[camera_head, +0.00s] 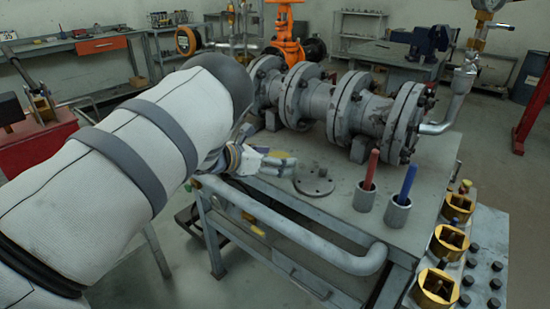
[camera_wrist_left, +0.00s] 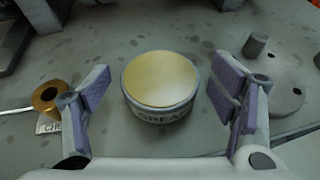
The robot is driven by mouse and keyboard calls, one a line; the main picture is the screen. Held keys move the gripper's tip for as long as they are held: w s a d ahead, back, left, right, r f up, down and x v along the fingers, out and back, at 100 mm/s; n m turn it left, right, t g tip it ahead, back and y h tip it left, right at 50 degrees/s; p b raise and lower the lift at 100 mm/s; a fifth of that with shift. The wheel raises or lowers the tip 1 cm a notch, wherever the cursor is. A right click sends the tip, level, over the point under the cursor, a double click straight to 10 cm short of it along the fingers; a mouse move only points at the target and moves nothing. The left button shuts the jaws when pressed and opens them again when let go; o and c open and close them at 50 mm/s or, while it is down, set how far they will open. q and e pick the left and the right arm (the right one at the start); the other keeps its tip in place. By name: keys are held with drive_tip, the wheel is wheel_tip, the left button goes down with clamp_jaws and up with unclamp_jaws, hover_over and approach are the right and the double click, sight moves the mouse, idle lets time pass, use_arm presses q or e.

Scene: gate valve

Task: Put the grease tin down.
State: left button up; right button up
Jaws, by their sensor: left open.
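The grease tin (camera_wrist_left: 160,82) shows in the left wrist view as a round tin with a pale yellow top and a grey side with partly visible lettering. It looks upright on the grey bench top. My left gripper (camera_wrist_left: 158,100) is open, with one purple-padded finger on each side of the tin and a visible gap on both sides. In the head view my left gripper (camera_head: 262,162) is low over the bench's near edge, and I cannot make out the tin there. My right gripper is not in view.
A grey disc with a peg (camera_head: 314,181) lies right of my left gripper. A brass ring (camera_wrist_left: 48,96) with a tag lies left of the tin. The flanged pipe (camera_head: 318,100) runs behind. Cups with a red handle (camera_head: 370,170) and a blue handle (camera_head: 407,182) stand further right.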

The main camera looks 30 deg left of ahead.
use_arm(q)
drive_tip(key=shift+r, duration=0.1)
drive_tip(key=v, duration=0.2)
drive_tip(key=r+p+v, duration=0.1)
drive_tip(key=v, duration=0.2)
drive_tip(key=p+v, duration=0.1)
drive_tip(key=v, duration=0.5)
drive_tip(key=shift+s+f, duration=0.25)
drive_tip(key=shift+s, duration=0.2)
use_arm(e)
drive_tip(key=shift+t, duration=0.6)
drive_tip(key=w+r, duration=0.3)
use_arm(q)
drive_tip(key=shift+a, duration=0.1)
